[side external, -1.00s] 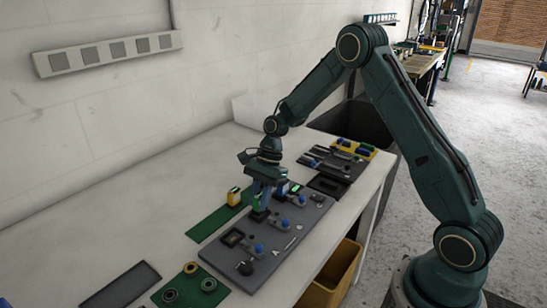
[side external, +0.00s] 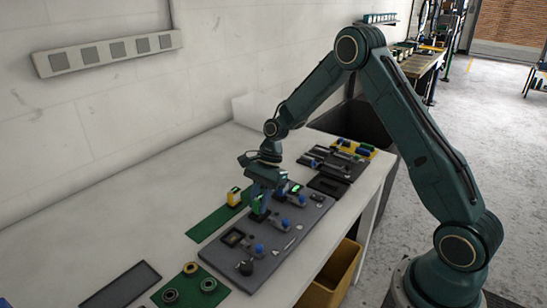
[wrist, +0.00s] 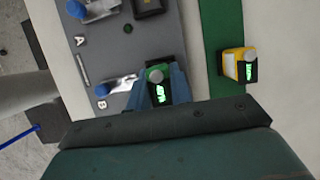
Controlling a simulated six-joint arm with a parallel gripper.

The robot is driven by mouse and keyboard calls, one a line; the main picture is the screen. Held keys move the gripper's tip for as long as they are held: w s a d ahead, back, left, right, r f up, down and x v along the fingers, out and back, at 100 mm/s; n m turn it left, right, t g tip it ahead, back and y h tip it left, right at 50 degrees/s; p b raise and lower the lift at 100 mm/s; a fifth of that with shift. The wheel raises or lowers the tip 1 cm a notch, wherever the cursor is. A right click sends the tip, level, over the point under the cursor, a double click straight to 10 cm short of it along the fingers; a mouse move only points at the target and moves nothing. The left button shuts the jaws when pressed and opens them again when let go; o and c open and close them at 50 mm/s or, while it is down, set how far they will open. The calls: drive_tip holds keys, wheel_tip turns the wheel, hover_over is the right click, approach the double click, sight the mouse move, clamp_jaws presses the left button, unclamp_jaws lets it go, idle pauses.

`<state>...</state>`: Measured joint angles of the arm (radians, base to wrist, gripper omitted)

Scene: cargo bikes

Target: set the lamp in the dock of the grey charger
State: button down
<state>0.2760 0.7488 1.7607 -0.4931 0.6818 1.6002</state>
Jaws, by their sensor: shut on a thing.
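My gripper (side external: 263,198) is shut on a green lamp (wrist: 157,76) with a lit green display, also partly visible in the side view (side external: 256,206). The wrist view shows a finger on either side of it. The lamp is upright, low over the grey charger board (wrist: 133,58), at the place beside the letter B. The dock below is mostly hidden by the lamp and fingers, so I cannot tell if the lamp is fully down in it. The board (side external: 262,270) carries an uncovered dark dock (side external: 233,238) nearer the camera.
A yellow lamp (side external: 234,197) stands on a green mat (side external: 207,227) beside the board. Blue-handled clamps (side external: 286,222) rise from the board close to my gripper. Round parts (side external: 208,284) lie on another mat in front. The white bench is clear towards the wall.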

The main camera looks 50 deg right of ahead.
drive_tip(key=shift+f, duration=0.5)
idle(0.6)
drive_tip(key=c, duration=1.2)
unclamp_jaws()
drive_tip(key=shift+o, duration=0.2)
drive_tip(key=shift+r, duration=0.15)
drive_tip(key=v, duration=1.3)
drive_tip(key=shift+d+r, duration=0.2)
